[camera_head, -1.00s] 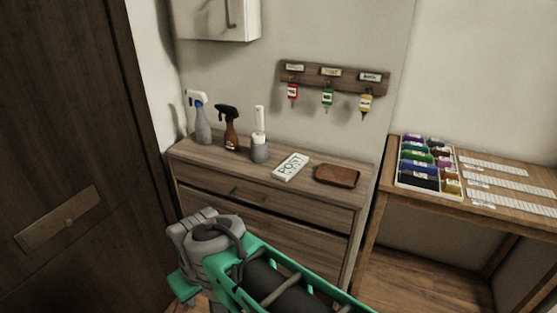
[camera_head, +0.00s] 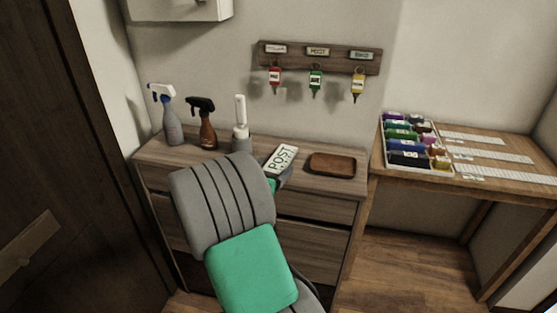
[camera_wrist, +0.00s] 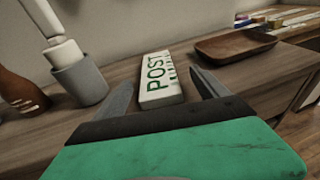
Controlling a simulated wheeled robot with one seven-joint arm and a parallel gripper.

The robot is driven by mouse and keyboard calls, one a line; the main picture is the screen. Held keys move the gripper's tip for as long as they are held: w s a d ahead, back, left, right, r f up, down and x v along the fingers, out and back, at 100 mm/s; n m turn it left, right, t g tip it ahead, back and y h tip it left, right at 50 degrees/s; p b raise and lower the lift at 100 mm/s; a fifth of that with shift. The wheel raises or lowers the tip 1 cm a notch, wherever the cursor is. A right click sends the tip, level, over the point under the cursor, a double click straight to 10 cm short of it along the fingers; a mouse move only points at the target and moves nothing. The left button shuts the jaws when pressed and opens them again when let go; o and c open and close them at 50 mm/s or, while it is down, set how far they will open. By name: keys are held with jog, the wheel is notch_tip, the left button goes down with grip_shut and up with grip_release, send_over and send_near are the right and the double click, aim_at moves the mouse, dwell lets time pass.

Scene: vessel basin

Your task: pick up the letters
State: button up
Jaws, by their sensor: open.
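The letters are a white bundle marked POST in green (camera_head: 281,158), lying on top of the wooden dresser (camera_head: 325,190). In the wrist view the bundle (camera_wrist: 160,80) lies flat ahead, between my two open fingers. My gripper (camera_wrist: 165,90) is open and empty, its fingertips at either side of the bundle's near part. I cannot tell whether they touch it. In the head view my green and grey arm hides the near part of the dresser and most of the gripper.
A brown tray (camera_head: 332,164) lies right of the letters. A brush in a grey holder (camera_head: 241,142), a brown spray bottle (camera_head: 207,130) and a grey one (camera_head: 171,125) stand left. Keys hang from a wall rack (camera_head: 318,58). A side table (camera_head: 465,176) holds a box of coloured items.

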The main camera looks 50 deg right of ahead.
aim_at(278, 162)
jog(key=x, duration=0.5)
jog(key=shift+w+f, duration=0.1)
jog(key=shift+w, duration=0.15)
jog(key=shift+a, duration=0.1)
jog(key=c, duration=1.5)
